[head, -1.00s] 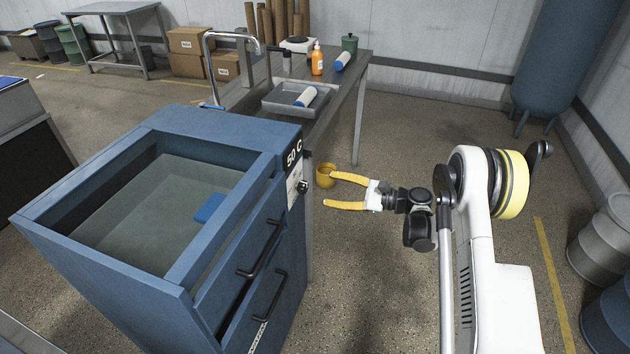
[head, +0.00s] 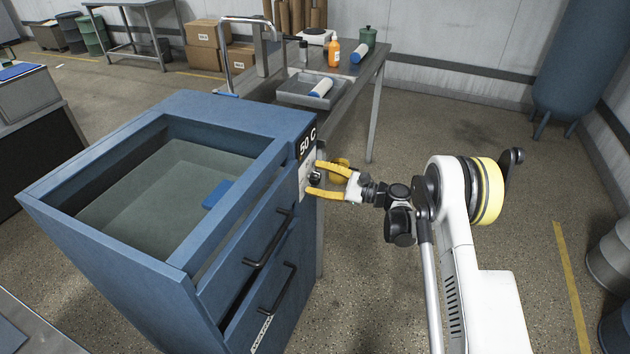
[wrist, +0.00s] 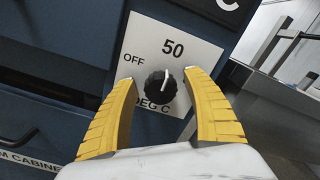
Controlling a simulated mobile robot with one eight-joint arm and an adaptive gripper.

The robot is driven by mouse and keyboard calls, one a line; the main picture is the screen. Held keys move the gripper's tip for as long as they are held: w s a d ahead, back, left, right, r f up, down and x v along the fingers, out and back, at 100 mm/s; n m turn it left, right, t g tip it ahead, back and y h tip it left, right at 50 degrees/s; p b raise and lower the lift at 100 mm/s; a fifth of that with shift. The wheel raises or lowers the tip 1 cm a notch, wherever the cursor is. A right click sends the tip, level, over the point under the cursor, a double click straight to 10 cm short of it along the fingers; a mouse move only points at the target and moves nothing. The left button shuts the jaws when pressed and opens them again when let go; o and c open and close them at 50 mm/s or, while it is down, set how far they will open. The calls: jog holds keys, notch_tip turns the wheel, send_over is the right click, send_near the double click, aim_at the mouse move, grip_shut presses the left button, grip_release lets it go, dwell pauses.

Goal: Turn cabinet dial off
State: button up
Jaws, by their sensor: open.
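The cabinet dial (wrist: 159,87) is a round black knob with a white pointer line, on a white plate (wrist: 150,49) marked OFF, 50 and DEG C. In the wrist view its pointer is turned up toward the 50, not toward OFF. The blue cabinet (head: 225,117) stands left of my gripper in the head view, with a 50 C display (head: 307,143) above the dial. My gripper (head: 311,180) has yellow fingers, open, one on each side of the dial. The wrist view shows the fingertips (wrist: 158,77) around the knob with gaps at both sides.
Two black drawer handles (head: 268,240) stick out from the cabinet front below the dial. A grey table (head: 345,103) with a tray and bottles stands behind.

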jog(key=shift+c, duration=0.5)
jog(key=c, duration=1.1)
jog(key=shift+n, duration=0.3)
jog(key=n, duration=1.3)
jog(key=shift+f, duration=0.1)
jog(key=shift+n, duration=0.3)
jog(key=o, duration=1.2)
jog(key=shift+a, duration=0.1)
